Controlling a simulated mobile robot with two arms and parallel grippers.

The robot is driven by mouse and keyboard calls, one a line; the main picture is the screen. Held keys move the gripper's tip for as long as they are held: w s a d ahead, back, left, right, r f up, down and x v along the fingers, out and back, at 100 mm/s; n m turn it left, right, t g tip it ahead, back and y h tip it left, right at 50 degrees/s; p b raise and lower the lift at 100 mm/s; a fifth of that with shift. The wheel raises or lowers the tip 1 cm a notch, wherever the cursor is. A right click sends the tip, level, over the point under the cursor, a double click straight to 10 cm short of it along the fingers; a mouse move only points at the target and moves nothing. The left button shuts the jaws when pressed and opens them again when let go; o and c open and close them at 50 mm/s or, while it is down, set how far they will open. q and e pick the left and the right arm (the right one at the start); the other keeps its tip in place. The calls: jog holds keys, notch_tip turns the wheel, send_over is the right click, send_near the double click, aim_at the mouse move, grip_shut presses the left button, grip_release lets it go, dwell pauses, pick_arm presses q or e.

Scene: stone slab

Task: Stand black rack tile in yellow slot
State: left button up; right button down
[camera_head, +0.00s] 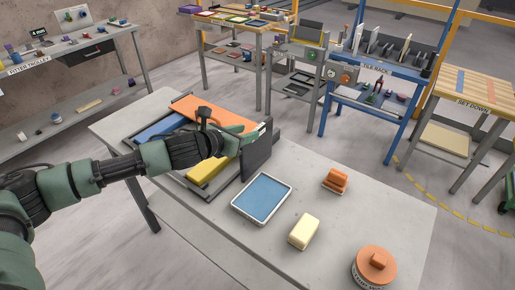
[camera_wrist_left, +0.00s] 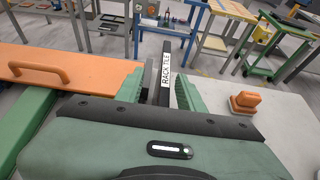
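My left gripper (camera_head: 248,134) is over the grey table, its green fingers shut on the black rack tile (camera_head: 257,153). The tile stands upright beside the right edge of a grey tray. In the left wrist view, the tile (camera_wrist_left: 165,72), with a white "RACK TILE" label, sits between the two green fingers (camera_wrist_left: 160,90). Its lower part is hidden there by my gripper body. A blue bench labelled "TILE RACK" (camera_head: 375,68) stands at the back, with several upright plates on it. I cannot make out a yellow slot. My right gripper is not in view.
A blue-lined tray (camera_head: 262,196), cream block (camera_head: 304,231), orange block (camera_head: 336,180) and orange-lidded round container (camera_head: 375,267) stand on the table (camera_head: 400,205).

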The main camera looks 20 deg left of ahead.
pick_arm(q)
jog(key=p, duration=0.1)
send_over(257, 150)
jog(key=w, duration=0.1)
jog(key=shift+a+f, duration=0.15)
jog(key=shift+f, duration=0.7)
grip_shut()
dwell(0.5)
jog(key=shift+r, duration=0.1)
